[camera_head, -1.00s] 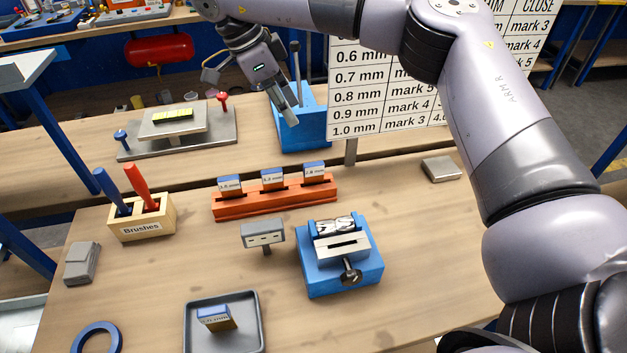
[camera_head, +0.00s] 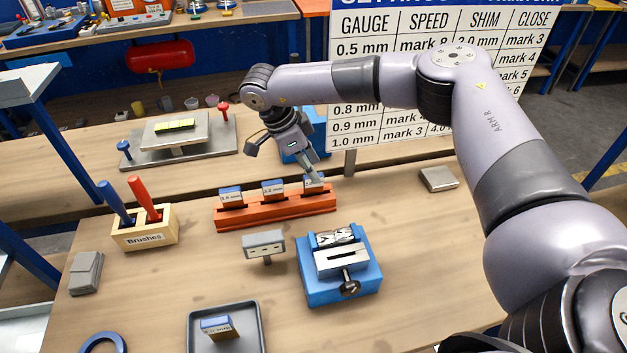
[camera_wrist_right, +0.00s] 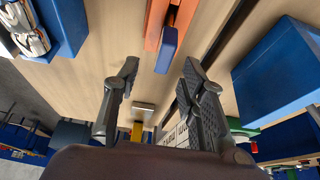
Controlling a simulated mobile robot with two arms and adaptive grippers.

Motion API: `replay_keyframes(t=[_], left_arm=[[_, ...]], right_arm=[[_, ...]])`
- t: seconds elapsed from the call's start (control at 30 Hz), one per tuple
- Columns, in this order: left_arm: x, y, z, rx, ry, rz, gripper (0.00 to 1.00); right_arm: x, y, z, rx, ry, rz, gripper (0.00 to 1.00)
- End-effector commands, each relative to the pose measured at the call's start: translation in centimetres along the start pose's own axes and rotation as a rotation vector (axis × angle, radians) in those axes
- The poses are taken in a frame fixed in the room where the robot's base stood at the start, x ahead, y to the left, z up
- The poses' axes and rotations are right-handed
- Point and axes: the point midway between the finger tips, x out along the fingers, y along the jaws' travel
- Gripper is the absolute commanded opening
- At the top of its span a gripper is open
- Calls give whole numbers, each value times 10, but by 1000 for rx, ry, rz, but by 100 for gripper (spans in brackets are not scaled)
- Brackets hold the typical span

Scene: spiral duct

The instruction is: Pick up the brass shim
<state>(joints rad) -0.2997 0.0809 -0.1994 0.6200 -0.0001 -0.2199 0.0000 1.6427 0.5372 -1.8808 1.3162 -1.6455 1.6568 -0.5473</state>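A shim with a blue top and a brass-coloured side (camera_head: 220,328) stands in a grey tray (camera_head: 256,318) at the bottom of the head view. Three blue-topped, labelled shims stand in an orange rack (camera_head: 275,211): left (camera_head: 231,196), middle (camera_head: 272,189) and right (camera_head: 313,187). Their lower parts are hidden in the rack. My right gripper (camera_head: 312,174) is just above the right rack shim and partly covers it. In the wrist view, the fingers (camera_wrist_right: 160,72) are apart and empty, with a blue-topped shim (camera_wrist_right: 166,50) ahead of them. My left gripper is out of view.
A blue fixture with a clamp (camera_head: 340,270) and a small grey block on a post (camera_head: 264,246) stand in front of the rack. The brush holder (camera_head: 146,230) is at left. A settings board (camera_head: 420,50) and a blue box stand behind. Bare bench lies right of the fixture.

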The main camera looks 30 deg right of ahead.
Motion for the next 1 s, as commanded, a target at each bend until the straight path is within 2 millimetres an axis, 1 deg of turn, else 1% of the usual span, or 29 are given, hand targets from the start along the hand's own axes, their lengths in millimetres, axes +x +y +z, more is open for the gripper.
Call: replay_keyframes(t=[0.07, 0.2, 0.33, 0.47, 0.63, 1.0], left_arm=[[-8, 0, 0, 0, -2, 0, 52], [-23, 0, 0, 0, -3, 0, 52], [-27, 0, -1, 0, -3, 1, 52], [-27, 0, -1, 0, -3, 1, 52], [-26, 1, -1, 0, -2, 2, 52], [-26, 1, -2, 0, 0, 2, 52]], right_arm=[[6, 0, 1, -1, 3, 3, 38], [25, -3, 8, -1, 4, 3, 38], [43, -3, 9, 0, 2, 2, 38], [50, -4, 9, 1, 1, 1, 38], [51, -4, 10, 0, 1, 0, 38], [50, -4, 9, 0, 1, 0, 14]])
